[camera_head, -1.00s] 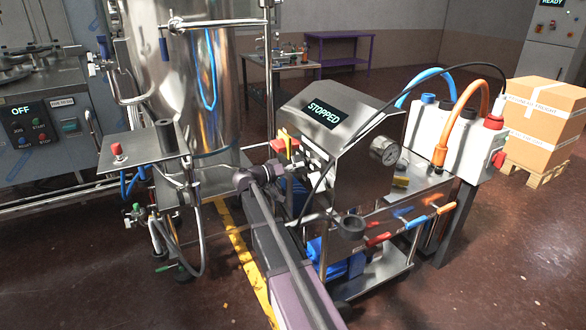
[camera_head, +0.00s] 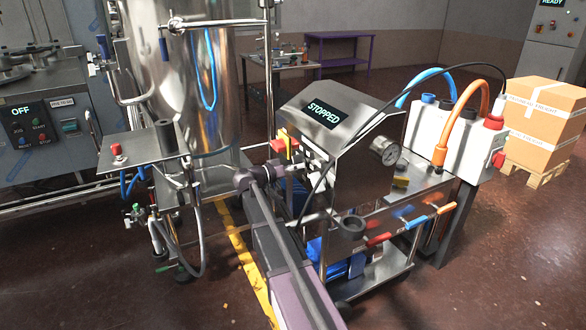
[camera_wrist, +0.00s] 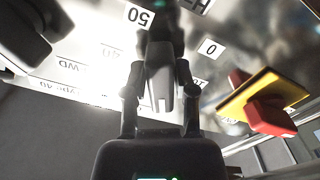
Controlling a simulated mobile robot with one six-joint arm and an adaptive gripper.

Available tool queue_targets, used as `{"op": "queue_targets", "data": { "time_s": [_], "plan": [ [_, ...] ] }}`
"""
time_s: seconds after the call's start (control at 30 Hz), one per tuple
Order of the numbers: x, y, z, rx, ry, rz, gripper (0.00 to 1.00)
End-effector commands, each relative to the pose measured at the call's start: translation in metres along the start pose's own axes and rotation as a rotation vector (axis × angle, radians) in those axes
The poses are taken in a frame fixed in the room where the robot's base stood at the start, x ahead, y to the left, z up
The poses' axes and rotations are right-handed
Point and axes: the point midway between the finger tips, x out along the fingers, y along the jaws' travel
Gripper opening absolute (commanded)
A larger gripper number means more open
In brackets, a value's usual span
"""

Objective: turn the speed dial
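The filler's control cabinet (camera_head: 335,118) shows STOPPED on its display (camera_head: 324,112). In the wrist view a grey dial knob (camera_wrist: 159,78) stands out from a shiny panel, with printed labels 50 (camera_wrist: 139,16) and 0 (camera_wrist: 210,48) on either side above it. My gripper (camera_wrist: 160,82) has one dark finger on each side of the knob. I cannot tell whether the fingers touch it. In the head view the dial and fingertips cannot be made out clearly near the cabinet's left face.
A red and yellow switch (camera_wrist: 262,102) is close on the right in the wrist view; it also shows in the head view (camera_head: 284,145). A dark cable hangs in front of the cabinet. A steel tank (camera_head: 190,75) stands left.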

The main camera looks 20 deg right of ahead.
Motion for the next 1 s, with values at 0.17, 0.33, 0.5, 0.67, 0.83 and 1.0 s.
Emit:
{"op": "queue_targets", "data": {
  "time_s": [0.17, 0.33, 0.5, 0.67, 0.83, 1.0],
  "plan": [
    [-0.001, 0.0, 0.0, -0.001, -0.001, -0.001, 0.66],
    [-0.001, 0.0, 0.0, -0.001, -0.001, -0.002, 0.66],
    [-0.003, -0.001, 0.0, -0.001, -0.001, -0.003, 0.66],
    [-0.01, -0.001, 0.0, -0.001, -0.001, -0.003, 0.66],
    [-0.027, -0.001, 0.0, -0.001, 0.0, -0.005, 0.66],
    [-0.052, -0.001, 0.0, -0.001, 0.0, -0.005, 0.66]
  ]
}}
